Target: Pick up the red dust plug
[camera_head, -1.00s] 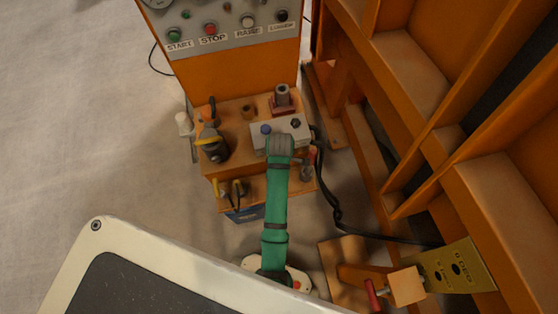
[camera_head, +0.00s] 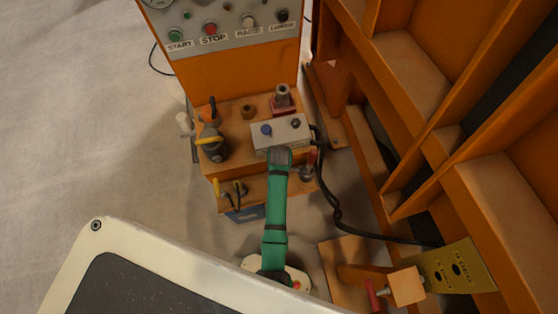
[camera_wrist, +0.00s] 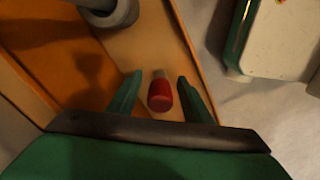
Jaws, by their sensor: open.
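The red dust plug (camera_wrist: 160,95) shows in the wrist view, with a dark red body and a paler end. It lies on a tan wooden shelf (camera_wrist: 150,40). My gripper (camera_wrist: 160,78) is open, with one green finger on each side of the plug. Small gaps show between the plug and both fingers, and the left gap looks slightly smaller.
A grey round fitting (camera_wrist: 108,10) stands near the shelf's upper left in the wrist view. In the head view, a grey switch box (camera_head: 281,134) and a yellow-and-black tool (camera_head: 212,146) sit on the orange cart (camera_head: 235,118). A black cable (camera_head: 335,215) runs right.

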